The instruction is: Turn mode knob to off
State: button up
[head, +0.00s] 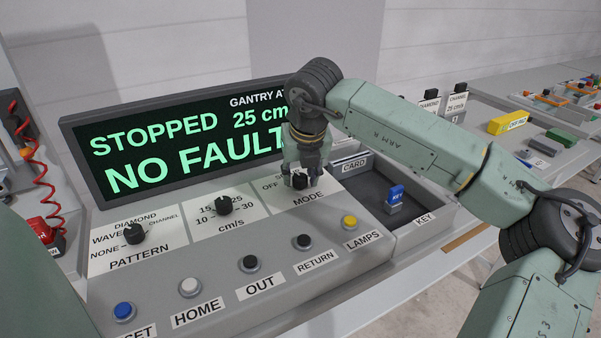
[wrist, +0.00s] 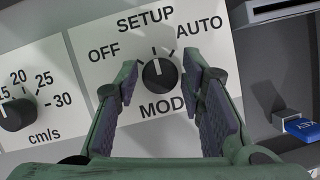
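The black mode knob (wrist: 159,75) sits on a white plate marked OFF, SETUP and AUTO. Its light pointer line appears to face up toward SETUP. In the head view the mode knob (head: 299,181) shows just below my gripper (head: 302,160), partly hidden by it. In the wrist view my gripper (wrist: 165,80) is open, with one finger on each side of the knob and visible gaps to it. The OFF label (wrist: 104,53) is up and left of the knob.
The speed knob (head: 225,205) and pattern knob (head: 134,233) are left of the mode knob. Several push buttons, including a yellow one (head: 349,222), line the panel front. A blue key (head: 395,197) stands in a tray at right. The display (head: 180,140) reads STOPPED, NO FAULT.

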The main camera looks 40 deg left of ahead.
grip_shut()
jog(key=shift+n+b, duration=0.3)
jog(key=shift+w+n+g+b, duration=0.1)
jog(key=shift+n+g+b, duration=0.25)
jog(key=shift+n, duration=0.25)
jog(key=shift+n+g+y+b, duration=0.35)
jog(key=shift+n+y+b, duration=0.1)
jog(key=shift+n, duration=0.75)
jog(key=n+g, duration=0.1)
jog(key=n, duration=0.3)
jog(key=shift+w+n+g, duration=0.1)
jog(key=shift+n+g, duration=0.2)
jog(key=shift+g, duration=0.1)
jog(key=shift+o, duration=1.6)
grip_release()
